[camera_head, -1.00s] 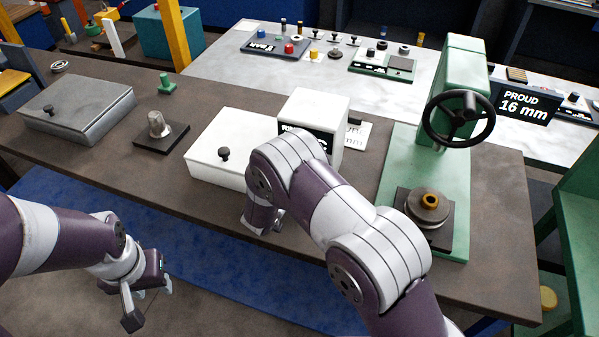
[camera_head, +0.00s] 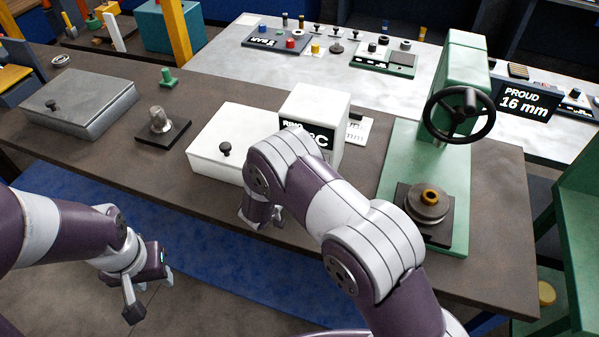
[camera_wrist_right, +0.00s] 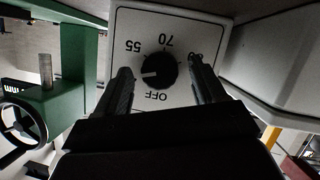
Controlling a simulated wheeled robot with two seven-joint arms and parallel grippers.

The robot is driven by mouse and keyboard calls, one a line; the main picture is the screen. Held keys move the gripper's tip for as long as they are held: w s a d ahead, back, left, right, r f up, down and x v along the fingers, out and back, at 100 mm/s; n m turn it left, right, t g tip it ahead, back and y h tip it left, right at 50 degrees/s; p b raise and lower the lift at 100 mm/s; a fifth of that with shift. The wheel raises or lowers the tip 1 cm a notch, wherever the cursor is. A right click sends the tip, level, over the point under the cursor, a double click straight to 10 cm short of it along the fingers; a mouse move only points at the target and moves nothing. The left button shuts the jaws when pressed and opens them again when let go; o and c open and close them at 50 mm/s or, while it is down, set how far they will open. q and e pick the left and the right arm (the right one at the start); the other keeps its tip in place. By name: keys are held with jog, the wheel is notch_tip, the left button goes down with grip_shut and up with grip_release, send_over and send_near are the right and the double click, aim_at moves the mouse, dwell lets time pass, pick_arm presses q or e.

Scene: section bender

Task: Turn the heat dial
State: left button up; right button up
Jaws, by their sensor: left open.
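The black heat dial (camera_wrist_right: 159,70) sits on the white front panel (camera_wrist_right: 198,23) of a box, in the right wrist view, with OFF, 55 and 70 around it and another number partly hidden. Its white mark points left in that view. My right gripper (camera_wrist_right: 162,80) is open, one finger on each side of the dial, with a visible gap on both sides. In the head view the white box (camera_head: 316,112) stands behind my right arm, which hides the dial and most of the gripper. My left gripper (camera_head: 150,288) is open and empty, in front of the bench.
A white lidded box (camera_head: 215,158) stands left of the dial box. A green press (camera_head: 398,165) with a black handwheel (camera_head: 460,115) stands right. A grey lidded box (camera_head: 78,105) and a dark block with a metal knob (camera_head: 163,130) are further left on the bench.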

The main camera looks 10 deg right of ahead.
jog(key=b+v, duration=0.2)
jog(key=v, duration=1)
jog(key=shift+s+a, duration=0.25)
jog(key=shift+r, duration=0.1)
